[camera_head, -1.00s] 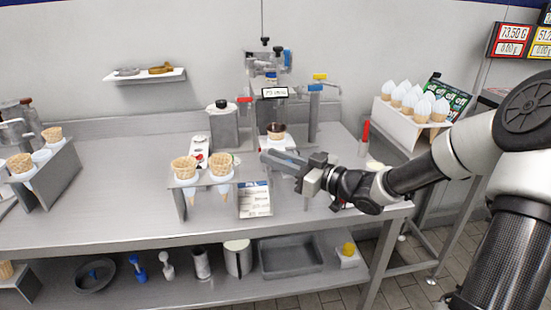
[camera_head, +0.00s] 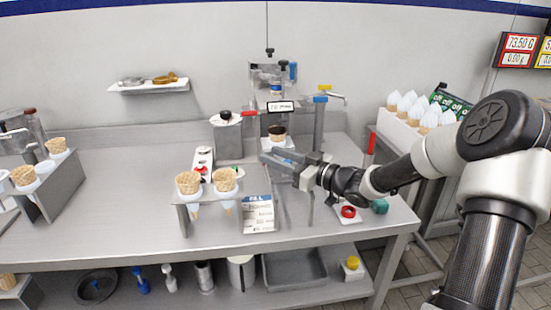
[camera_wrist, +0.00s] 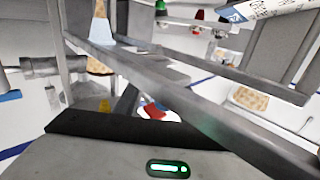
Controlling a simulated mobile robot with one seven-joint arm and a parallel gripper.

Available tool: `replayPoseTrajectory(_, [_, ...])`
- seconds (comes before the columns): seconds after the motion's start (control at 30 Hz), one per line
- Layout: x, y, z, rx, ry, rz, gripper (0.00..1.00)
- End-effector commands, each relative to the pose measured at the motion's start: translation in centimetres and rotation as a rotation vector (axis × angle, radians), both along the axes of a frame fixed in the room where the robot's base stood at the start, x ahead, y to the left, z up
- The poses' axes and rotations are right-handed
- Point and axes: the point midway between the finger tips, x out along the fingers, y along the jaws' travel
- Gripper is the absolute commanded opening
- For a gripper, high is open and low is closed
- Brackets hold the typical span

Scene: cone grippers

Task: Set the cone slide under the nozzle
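The dispensing machine (camera_head: 272,85) stands at the back of the bench, with a small sign on its front. The cone slide and the nozzle tip cannot be told apart clearly at this size. My gripper (camera_head: 266,155) is just in front of and below this cone, its long fingers pointing left. In the wrist view the fingers (camera_wrist: 95,40) are apart, and a grey plate (camera_wrist: 160,65) shows between them. A wrapped cone (camera_wrist: 101,35) shows beyond the fingertips. Contact is unclear.
A stand with two waffle cones (camera_head: 207,188) and a printed card (camera_head: 258,213) are at front left of my gripper. A grey canister (camera_head: 234,138) is left of the machine. The bench's left middle is clear.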

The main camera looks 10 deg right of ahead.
Motion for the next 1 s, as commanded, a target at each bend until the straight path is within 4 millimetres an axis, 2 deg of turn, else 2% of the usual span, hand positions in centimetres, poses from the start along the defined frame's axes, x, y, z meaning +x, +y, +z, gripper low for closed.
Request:
replayPoseTrajectory(0.37, [-0.6,-0.5,0.0,0.000,0.001,0.001,0.36])
replayPoseTrajectory(0.57, [-3.2,-3.2,0.1,-0.001,0.004,-0.002,0.36])
replayPoseTrajectory(1.0, [-10.4,-10.3,0.1,0.001,0.002,0.000,0.36])
